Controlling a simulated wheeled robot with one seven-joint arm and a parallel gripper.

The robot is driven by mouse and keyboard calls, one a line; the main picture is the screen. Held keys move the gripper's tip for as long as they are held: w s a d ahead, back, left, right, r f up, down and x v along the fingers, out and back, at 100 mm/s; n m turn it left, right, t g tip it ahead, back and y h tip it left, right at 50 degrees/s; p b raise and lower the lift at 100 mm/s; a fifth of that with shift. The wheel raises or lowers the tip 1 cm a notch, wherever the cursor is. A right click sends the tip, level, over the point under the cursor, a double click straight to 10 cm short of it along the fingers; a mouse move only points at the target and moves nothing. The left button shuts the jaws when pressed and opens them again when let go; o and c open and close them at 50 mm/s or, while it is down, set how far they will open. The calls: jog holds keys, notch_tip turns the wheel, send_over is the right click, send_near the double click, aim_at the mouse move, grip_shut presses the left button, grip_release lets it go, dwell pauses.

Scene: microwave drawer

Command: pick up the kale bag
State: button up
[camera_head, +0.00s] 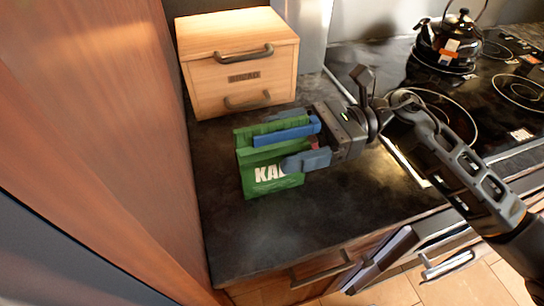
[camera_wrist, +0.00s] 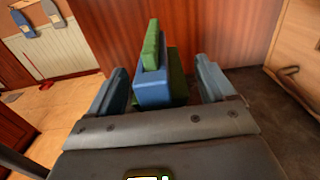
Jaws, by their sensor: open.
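The kale bag (camera_head: 268,176) is green with white letters, partly covered, and stands upright on the dark counter. A bright blue strip (camera_head: 283,133) lies along its top, like a clip. In the wrist view, the green bag (camera_wrist: 176,75) and blue strip (camera_wrist: 152,92) lie between the fingers. My gripper (camera_head: 280,141) is open around the bag's upper part, one grey-blue finger in front and one behind. The wrist view shows gaps on both sides of the bag between the fingers of my gripper (camera_wrist: 161,68). The near finger hides part of the lettering.
A wooden bread box (camera_head: 238,60) stands behind the bag. A wooden panel (camera_head: 95,120) rises close at the left. The stovetop (camera_head: 470,105) with a black kettle (camera_head: 455,42) is at the right. The counter in front of the bag (camera_head: 262,235) is clear.

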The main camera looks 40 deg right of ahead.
jog(key=shift+a, duration=0.25)
jog(key=shift+c, duration=0.4)
grip_shut()
dwell(0.4)
